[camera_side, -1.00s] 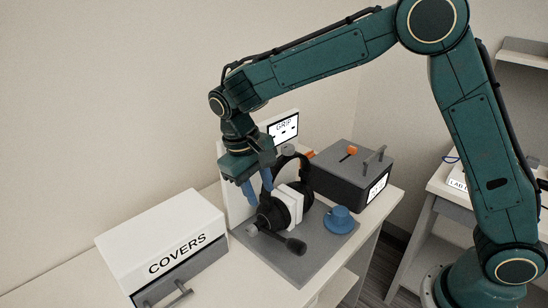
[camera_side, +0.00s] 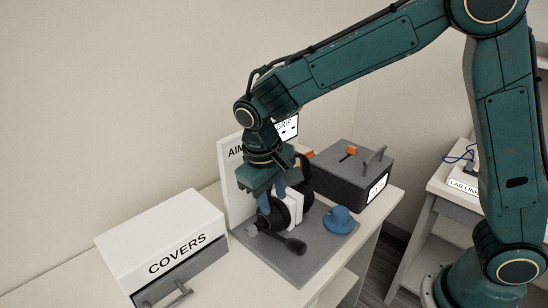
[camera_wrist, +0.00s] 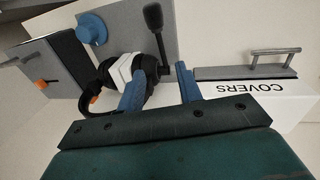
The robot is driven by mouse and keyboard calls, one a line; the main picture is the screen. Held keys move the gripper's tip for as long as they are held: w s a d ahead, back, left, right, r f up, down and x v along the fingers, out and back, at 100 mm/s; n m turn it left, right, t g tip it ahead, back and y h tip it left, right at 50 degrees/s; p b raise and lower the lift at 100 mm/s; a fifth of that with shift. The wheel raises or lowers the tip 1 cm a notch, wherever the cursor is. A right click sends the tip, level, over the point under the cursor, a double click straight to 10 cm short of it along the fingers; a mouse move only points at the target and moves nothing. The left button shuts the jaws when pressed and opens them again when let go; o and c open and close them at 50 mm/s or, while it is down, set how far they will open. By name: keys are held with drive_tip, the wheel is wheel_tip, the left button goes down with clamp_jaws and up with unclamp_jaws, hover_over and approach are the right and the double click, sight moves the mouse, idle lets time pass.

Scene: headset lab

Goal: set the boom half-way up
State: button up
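The headset has a black headband (camera_side: 304,172) and dark ear cups around a white block (camera_side: 293,208). It stands on a grey board (camera_side: 318,243). Its boom (camera_side: 273,238) runs low from the near ear cup, ending in a dark microphone tip (camera_side: 296,246); the tip also shows in the wrist view (camera_wrist: 153,15). My gripper (camera_side: 272,200) is above the near ear cup, fingers pointing down. In the wrist view my gripper (camera_wrist: 160,78) has its two blue fingers apart, one overlapping the ear cup. I cannot tell whether it touches. Nothing is visibly held between them.
A white COVERS box (camera_side: 165,240) with a grey drawer stands at left. A blue knob-like piece (camera_side: 340,219) sits on the board's right. A dark box (camera_side: 340,180) with an orange lever and handle is behind. A white AIM panel (camera_side: 233,180) rises behind the headset.

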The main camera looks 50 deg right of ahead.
sight(280, 237)
drive_tip(key=shift+f, duration=0.1)
drive_tip(key=d+f, duration=0.1)
drive_tip(key=f, duration=0.8)
drive_tip(key=d+f, duration=0.1)
drive_tip(key=f, duration=0.3)
drive_tip(key=shift+w+d+f, duration=0.1)
drive_tip(key=shift+d+f, duration=0.1)
drive_tip(key=shift+d, duration=0.15)
clamp_jaws()
